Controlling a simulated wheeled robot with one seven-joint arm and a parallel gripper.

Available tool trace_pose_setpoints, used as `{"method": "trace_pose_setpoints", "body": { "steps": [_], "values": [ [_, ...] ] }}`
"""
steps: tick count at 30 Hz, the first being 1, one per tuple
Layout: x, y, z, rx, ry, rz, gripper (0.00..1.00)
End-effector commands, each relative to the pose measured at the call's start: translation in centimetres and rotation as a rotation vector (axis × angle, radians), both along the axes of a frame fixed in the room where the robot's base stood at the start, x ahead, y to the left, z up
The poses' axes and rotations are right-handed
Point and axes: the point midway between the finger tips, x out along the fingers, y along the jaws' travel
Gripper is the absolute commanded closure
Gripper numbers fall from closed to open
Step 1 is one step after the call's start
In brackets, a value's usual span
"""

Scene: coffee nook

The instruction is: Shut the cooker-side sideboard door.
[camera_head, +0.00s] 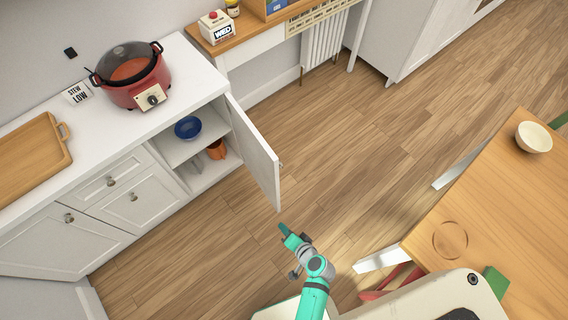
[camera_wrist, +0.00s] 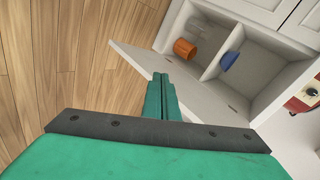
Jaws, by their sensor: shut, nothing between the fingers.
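The cooker-side sideboard door (camera_head: 255,153) is a white panel that stands wide open, hinged at the right end of the white sideboard (camera_head: 173,117). Its free edge points out over the floor. The red cooker (camera_head: 133,77) stands on the worktop above the open compartment. My gripper (camera_head: 284,230) is shut and empty, just beyond the door's free lower corner in the head view. In the wrist view my gripper (camera_wrist: 161,82) lies in front of the door (camera_wrist: 180,83), covering part of it. I cannot tell whether they touch.
In the open compartment are a blue bowl (camera_head: 188,128) and an orange mug (camera_head: 217,150). A wooden table (camera_head: 490,215) with a white bowl (camera_head: 533,137) stands at the right. Wooden floor (camera_head: 215,225) is clear before the sideboard.

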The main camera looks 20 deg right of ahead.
Motion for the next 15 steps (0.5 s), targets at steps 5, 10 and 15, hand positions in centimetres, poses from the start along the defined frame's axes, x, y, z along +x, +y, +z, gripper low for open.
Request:
{"method": "trace_pose_setpoints", "body": {
  "steps": [5, 10, 15],
  "values": [
    [5.7, -4.1, 2.3, 0.238, -0.118, -0.009, 1.0],
    [9.4, -8.9, 7.2, 0.42, -0.284, 0.025, 1.0],
    [10.8, -13.1, 12.1, 0.521, -0.435, 0.07, 1.0]
  ]
}}
